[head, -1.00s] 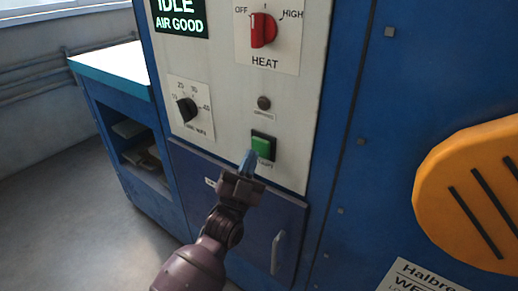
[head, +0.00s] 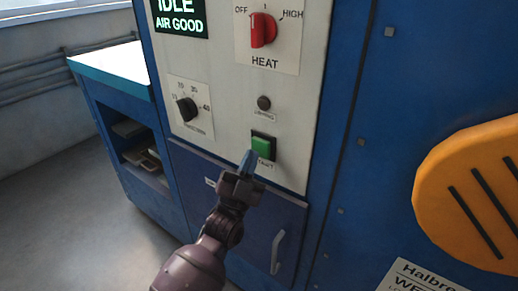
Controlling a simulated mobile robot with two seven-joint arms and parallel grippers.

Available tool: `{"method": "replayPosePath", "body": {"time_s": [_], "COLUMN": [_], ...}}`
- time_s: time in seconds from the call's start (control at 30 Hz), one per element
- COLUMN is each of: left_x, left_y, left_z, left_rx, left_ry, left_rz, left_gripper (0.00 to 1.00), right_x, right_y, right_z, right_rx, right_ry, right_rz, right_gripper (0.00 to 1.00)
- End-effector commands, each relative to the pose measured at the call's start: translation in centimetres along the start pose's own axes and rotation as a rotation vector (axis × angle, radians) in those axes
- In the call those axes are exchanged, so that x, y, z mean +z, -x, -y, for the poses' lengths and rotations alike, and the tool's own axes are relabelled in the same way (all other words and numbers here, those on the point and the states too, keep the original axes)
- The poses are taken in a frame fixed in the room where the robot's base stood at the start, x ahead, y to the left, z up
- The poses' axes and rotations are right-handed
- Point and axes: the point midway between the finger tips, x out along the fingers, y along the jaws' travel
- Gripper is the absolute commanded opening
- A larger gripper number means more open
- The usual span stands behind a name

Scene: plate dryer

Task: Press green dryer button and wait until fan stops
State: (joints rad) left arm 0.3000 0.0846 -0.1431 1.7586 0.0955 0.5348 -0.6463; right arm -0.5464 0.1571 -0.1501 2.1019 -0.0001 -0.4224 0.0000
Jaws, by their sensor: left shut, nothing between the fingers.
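The green dryer button (head: 262,147) sits in a dark square frame on the pale control panel (head: 225,100), with a partly covered label under it. My left gripper (head: 249,160) is shut and empty, its tip just below and left of the button. I cannot tell whether the tip touches the button or panel. The display (head: 179,17) at the top left reads "IDLE" and "AIR GOOD". The fan is not seen. My right gripper is not in view.
A red heat knob (head: 262,30), a small dark lamp (head: 264,102) and a black timer dial (head: 187,109) are on the panel. A blue door with a handle (head: 277,251) is below. An orange slotted cover (head: 470,195) is at right, a blue cabinet (head: 125,125) at left.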

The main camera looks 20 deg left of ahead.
Motion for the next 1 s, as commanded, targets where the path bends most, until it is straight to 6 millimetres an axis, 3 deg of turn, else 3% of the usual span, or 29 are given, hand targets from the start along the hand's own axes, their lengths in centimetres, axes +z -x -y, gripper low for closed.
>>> {"method": "replayPosePath", "body": {"time_s": [1.0], "left_x": [0.58], "left_y": [-0.78], "left_z": [-0.57], "left_rx": [0.000], "left_ry": [0.000], "left_rz": [0.000], "left_gripper": [0.00], "right_x": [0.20], "right_y": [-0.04], "right_z": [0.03], "right_rx": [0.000], "right_ry": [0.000], "right_rz": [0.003], "right_gripper": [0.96]}}
